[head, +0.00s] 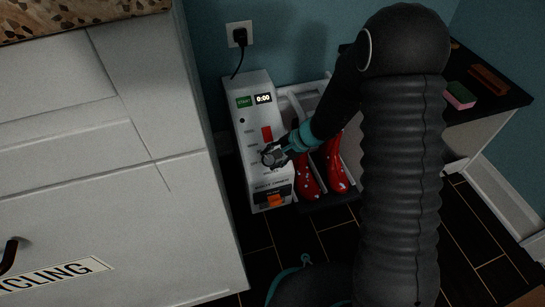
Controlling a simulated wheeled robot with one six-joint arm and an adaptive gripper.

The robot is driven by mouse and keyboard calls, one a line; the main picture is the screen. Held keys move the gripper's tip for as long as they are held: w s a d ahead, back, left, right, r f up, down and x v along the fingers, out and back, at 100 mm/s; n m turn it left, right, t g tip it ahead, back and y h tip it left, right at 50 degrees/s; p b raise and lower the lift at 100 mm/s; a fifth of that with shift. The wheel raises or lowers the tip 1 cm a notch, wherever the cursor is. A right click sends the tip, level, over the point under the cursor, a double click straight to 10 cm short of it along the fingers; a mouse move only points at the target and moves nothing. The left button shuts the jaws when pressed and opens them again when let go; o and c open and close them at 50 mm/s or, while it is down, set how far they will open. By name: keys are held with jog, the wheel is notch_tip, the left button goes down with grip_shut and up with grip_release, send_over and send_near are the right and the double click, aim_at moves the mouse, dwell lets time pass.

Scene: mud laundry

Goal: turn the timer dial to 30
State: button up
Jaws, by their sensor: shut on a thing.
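The timer dial (267,158) is on the sloping top of a white box-like machine (256,90), near its lower half. My gripper (271,156) is at the dial, shut on it and covering most of it. The dial's pointer and setting are hidden. A display (263,99) at the machine's upper end reads 0:00, beside a green button labelled start (244,101). A red part (267,133) sits on the panel just above the gripper.
Red spotted boots (338,172) stand in a white rack right of the machine. A white cabinet (110,180) fills the left. A dark-topped table (500,97) at right holds a pink-green sponge (460,95). A plug sits in a wall socket (239,35).

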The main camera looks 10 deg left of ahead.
jog(key=o, duration=1.1)
jog(key=shift+o, duration=0.2)
jog(key=v, duration=1.2)
jog(key=shift+s+d, duration=0.1)
